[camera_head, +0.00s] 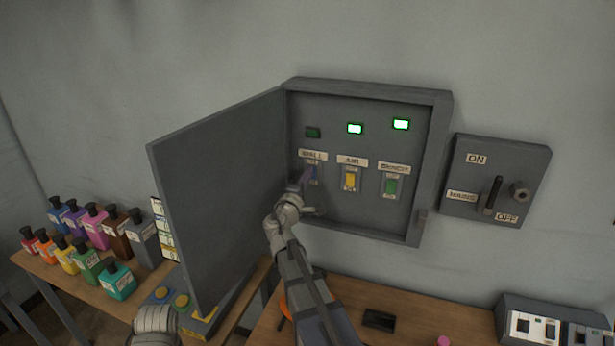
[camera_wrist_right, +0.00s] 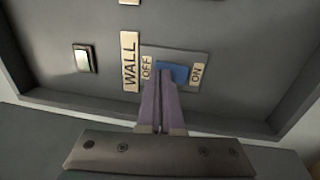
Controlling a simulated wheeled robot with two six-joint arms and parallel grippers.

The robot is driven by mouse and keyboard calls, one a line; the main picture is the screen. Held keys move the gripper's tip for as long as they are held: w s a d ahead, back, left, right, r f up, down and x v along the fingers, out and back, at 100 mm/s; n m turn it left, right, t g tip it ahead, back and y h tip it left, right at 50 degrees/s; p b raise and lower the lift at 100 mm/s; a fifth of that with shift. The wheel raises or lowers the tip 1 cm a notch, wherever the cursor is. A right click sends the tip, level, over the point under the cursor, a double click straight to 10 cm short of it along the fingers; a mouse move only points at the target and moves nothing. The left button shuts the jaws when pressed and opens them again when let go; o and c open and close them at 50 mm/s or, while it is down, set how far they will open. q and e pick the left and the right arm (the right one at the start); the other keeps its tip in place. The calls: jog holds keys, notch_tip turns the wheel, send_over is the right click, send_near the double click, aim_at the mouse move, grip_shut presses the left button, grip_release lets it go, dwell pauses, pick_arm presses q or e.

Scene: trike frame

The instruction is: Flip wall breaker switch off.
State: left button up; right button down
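The grey breaker box (camera_head: 435,165) on the wall stands open, its door (camera_head: 215,195) swung left. The blue wall switch (camera_head: 313,174) is under the WALL label, partly hidden by my right gripper (camera_head: 303,183). The lamp (camera_head: 313,132) above it is dark green, unlit.
The yellow AIR switch (camera_head: 350,180) and green BENCH switch (camera_head: 391,186) are close beside, with lit lamps above. A mains box (camera_head: 497,180) is to the right. Several bottles (camera_head: 88,262) stand on a table at left. The open door borders the left side.

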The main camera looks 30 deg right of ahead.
pick_arm(q)
jog(key=shift+a+r+p, duration=0.45)
jog(key=shift+r+p, duration=0.4)
pick_arm(e)
jog(key=r+v, duration=0.3)
jog(key=v, duration=1)
jog(key=shift+s+a, duration=0.3)
jog(key=shift+s, duration=0.05)
pick_arm(q)
jog(key=shift+s, duration=0.1)
pick_arm(e)
jog(key=shift+r, duration=0.15)
